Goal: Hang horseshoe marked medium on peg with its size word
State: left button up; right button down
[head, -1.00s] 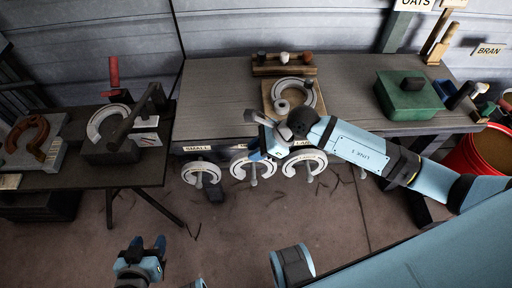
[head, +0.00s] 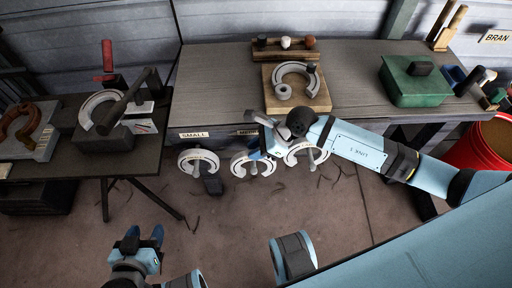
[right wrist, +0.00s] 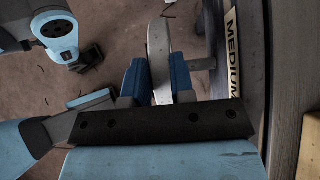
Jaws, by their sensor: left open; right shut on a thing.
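My right gripper (head: 262,152) is shut on a light grey horseshoe (head: 241,165), the middle one of three along the bench's front edge. In the right wrist view this horseshoe (right wrist: 159,55) is edge-on between the blue fingers. A grey peg (right wrist: 202,64) sticks out beside it, near the MEDIUM label (right wrist: 232,50). I cannot tell whether the peg passes through the horseshoe's opening. The MEDIUM label (head: 245,132) is partly hidden in the head view. My left gripper (head: 144,238) is open and empty, low over the floor.
Horseshoes hang at left (head: 198,160), below the SMALL label (head: 193,135), and at right (head: 292,155), partly behind my right arm. The workbench (head: 215,85) carries a wooden board (head: 318,98) with another horseshoe and a green box (head: 415,85). A dark side table (head: 65,158) stands left.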

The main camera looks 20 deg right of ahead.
dwell(0.4)
jog(key=shift+f, duration=0.2)
jog(key=shift+f+b, duration=0.25)
jog(key=shift+b, duration=0.05)
jog(key=c, duration=0.9)
grip_release()
